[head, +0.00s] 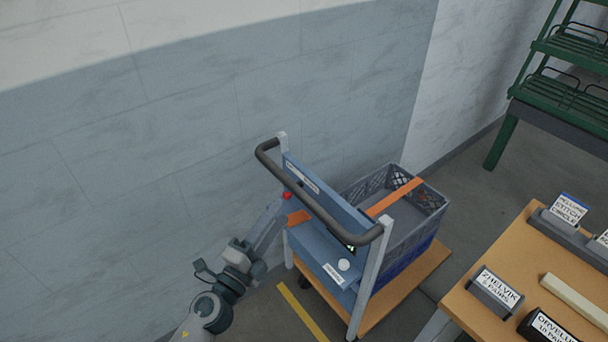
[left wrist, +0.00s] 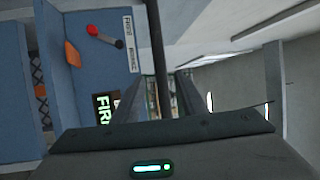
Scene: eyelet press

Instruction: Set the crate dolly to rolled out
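The crate dolly has a wooden deck (head: 426,262), a blue upright panel (head: 325,192) and a dark push handle (head: 318,207) between pale posts. A grey crate (head: 436,200) with an orange strap stands on the deck. My left gripper (head: 283,206) is at the handle side of the dolly, close to the red knob; its tips are hard to make out there. In the left wrist view its fingers (left wrist: 160,92) stand apart, with the dark handle bar (left wrist: 157,45) running across the gap; contact cannot be told. My right gripper is not in view.
A yellow floor line (head: 302,312) runs beside the dolly. A wooden table (head: 470,300) with labelled holders stands at the right, close to the deck. A green rack (head: 560,90) stands at the back right. The wall is close behind the dolly.

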